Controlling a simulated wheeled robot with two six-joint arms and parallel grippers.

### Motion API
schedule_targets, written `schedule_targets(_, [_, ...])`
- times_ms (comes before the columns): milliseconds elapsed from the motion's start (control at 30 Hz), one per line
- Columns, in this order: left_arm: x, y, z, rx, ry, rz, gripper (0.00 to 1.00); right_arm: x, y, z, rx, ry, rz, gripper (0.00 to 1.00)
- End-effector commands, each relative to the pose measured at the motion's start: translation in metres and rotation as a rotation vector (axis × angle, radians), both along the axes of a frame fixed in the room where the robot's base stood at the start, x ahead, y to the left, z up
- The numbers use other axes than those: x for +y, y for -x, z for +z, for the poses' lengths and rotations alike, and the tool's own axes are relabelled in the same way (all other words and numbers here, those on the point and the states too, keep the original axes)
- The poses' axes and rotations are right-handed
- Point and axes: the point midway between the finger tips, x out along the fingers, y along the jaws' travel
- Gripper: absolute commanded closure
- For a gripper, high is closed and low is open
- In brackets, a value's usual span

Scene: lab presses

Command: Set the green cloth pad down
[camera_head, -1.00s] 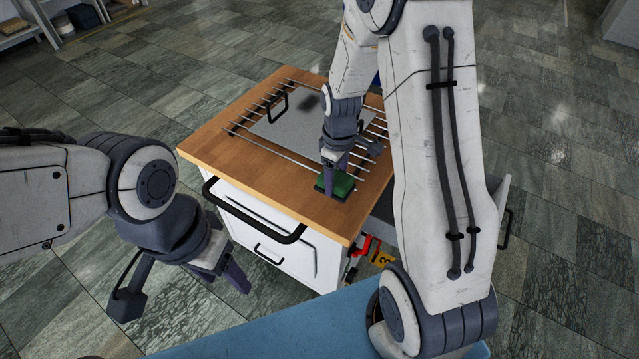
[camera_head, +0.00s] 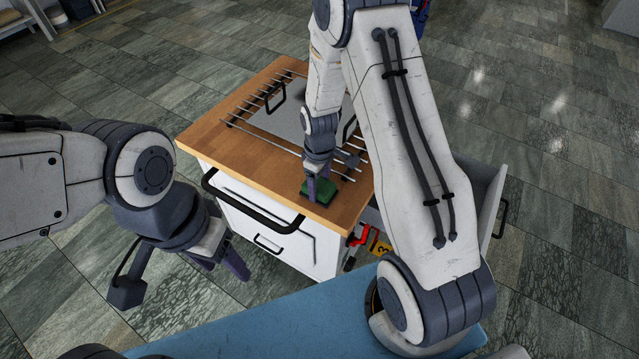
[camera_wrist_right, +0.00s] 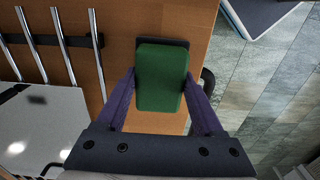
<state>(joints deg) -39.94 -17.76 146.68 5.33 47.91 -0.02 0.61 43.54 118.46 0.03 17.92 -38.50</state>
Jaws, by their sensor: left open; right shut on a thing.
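The green cloth pad (camera_head: 319,192) is at the front right of the wooden cabinet top (camera_head: 240,150). My right gripper (camera_head: 318,188) is shut on it from above. In the right wrist view the pad (camera_wrist_right: 160,80) sits between the two purple fingers of the gripper (camera_wrist_right: 162,100), with a dark edge showing at its far end. Whether the pad's underside touches the wood is hard to tell. My left gripper (camera_head: 225,265) is open and empty, to the left in front of the cabinet.
Metal rods (camera_head: 275,140) and a grey plate with black handles (camera_head: 285,120) lie on the top behind the pad. A black bar handle (camera_head: 250,215) runs along the cabinet front. A red part and a yellow tag (camera_head: 381,249) are below right. Bare wood lies left of the pad.

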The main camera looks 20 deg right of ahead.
Motion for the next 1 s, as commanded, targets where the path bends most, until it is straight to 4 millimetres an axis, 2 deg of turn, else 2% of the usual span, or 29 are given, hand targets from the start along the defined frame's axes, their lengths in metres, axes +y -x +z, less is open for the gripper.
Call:
schedule_targets(33, [0.0,0.0,-0.001,0.0,0.0,0.0,0.41,0.0,0.0,-0.001,0.0,0.0,0.0,0.19])
schedule_targets(67, [0.0,0.0,0.0,0.0,0.0,0.0,0.41,0.0,0.0,-0.001,0.0,0.0,0.0,0.08])
schedule_targets(100, [0.0,0.0,0.0,0.0,0.0,0.0,0.41,0.0,0.0,-0.001,0.0,0.0,0.0,0.01])
schedule_targets(367, [0.0,0.0,0.0,0.0,0.0,0.0,0.41,0.0,0.0,0.0,0.0,0.0,0.0,0.01])
schedule_targets(533, [0.0,0.0,0.001,0.0,0.0,0.0,0.41,0.0,-0.001,0.009,-0.001,0.0,0.0,0.01])
schedule_targets(667, [0.0,0.0,-0.003,0.0,0.0,0.0,0.41,0.0,-0.002,0.03,-0.006,0.0,0.0,0.01])
schedule_targets(1000, [0.0,0.0,-0.009,0.0,0.0,0.0,0.41,0.0,-0.001,0.101,-0.005,0.0,0.0,0.01])
